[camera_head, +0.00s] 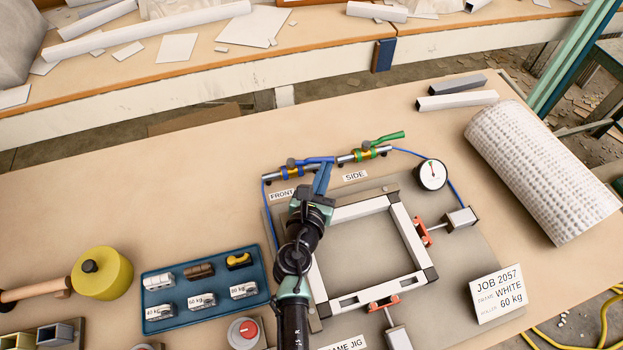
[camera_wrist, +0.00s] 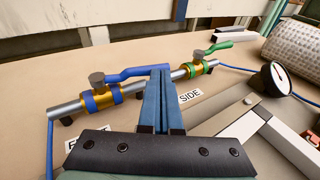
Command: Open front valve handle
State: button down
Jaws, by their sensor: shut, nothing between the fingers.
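The front valve (camera_wrist: 104,98) has a brass body with blue bands and a blue handle (camera_wrist: 143,73). The handle runs right, roughly along the grey pipe. The front valve (camera_head: 291,171) also shows in the head view, above the partly hidden FRONT label (camera_head: 281,195). My gripper (camera_wrist: 161,72) is shut and empty, with its blue fingertips at the free right end of the blue handle. I cannot tell whether they touch it. The side valve (camera_wrist: 197,68) has green bands and a green handle (camera_wrist: 220,47) angled up and right. In the head view my gripper (camera_head: 325,165) covers part of the pipe.
The frame jig with a white frame (camera_head: 405,235) lies right of my arm. A white textured roll (camera_head: 540,170) lies at right.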

jog(key=shift+w+d+y, duration=0.15)
jog(key=shift+w+y, duration=0.15)
jog(key=shift+x, duration=0.75)
jog(key=shift+w+r, duration=0.15)
jog(key=shift+r, duration=0.1)
jog(key=shift+d, duration=0.1)
